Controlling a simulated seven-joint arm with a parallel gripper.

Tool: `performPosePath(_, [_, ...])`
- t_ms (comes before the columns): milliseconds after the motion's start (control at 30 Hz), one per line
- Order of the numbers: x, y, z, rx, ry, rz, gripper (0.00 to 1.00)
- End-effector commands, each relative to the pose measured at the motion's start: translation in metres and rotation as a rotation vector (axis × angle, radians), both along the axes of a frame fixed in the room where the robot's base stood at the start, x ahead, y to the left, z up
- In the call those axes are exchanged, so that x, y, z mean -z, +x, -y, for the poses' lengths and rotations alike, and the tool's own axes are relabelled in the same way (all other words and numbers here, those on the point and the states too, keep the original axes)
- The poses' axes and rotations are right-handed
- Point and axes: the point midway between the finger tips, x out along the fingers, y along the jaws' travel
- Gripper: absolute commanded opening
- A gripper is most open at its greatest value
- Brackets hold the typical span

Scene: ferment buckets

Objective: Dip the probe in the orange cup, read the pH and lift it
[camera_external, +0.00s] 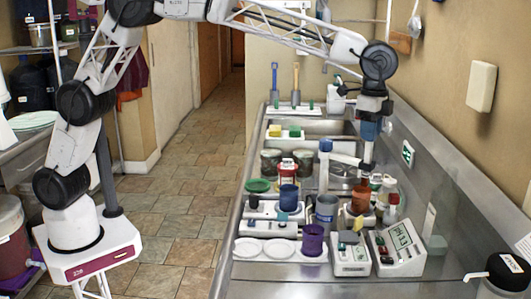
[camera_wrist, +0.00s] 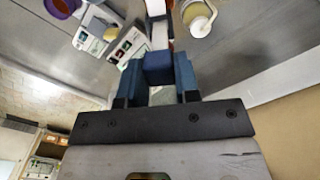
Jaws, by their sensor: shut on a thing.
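My gripper (camera_external: 369,122) hangs over the right part of the steel counter, pointing down. It is shut on the probe, whose blue body (camera_wrist: 158,68) sits between the fingers in the wrist view. The probe's pale shaft (camera_external: 367,153) points down in the outside view, roughly upright. An orange-brown cup (camera_external: 360,196) stands just under the shaft. The tip is near the cup's mouth; I cannot tell whether it is above or inside. A meter with a greenish display (camera_external: 399,237) stands in front, and it also shows in the wrist view (camera_wrist: 127,45); its digits are too small to read.
A purple cup (camera_external: 313,241) and a blue-grey cup (camera_external: 326,209) stand left of the orange one. A white-and-blue tall item (camera_external: 325,160) stands close behind. Small bottles (camera_external: 390,200) crowd the right side. White dishes (camera_external: 280,248) lie front left. The wall runs along the right.

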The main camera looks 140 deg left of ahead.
Motion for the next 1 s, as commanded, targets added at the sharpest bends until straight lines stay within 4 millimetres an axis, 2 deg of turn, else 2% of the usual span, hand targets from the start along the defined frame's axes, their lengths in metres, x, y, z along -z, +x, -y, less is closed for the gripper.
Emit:
performPosePath(33, [-0.007, 0.000, 0.000, 0.000, 0.005, 0.007, 0.34])
performPosePath(167, [-0.006, 0.000, 0.000, 0.000, 0.005, 0.006, 0.54])
performPosePath(200, [-0.005, 0.000, 0.000, 0.000, 0.004, 0.005, 0.55])
performPosePath(633, [-0.010, 0.000, 0.000, 0.000, 0.004, 0.005, 0.55])
performPosePath(767, [-0.020, 0.000, 0.000, 0.000, 0.004, 0.005, 0.55])
performPosePath(1000, [-0.050, 0.000, 0.000, 0.000, 0.004, 0.005, 0.55])
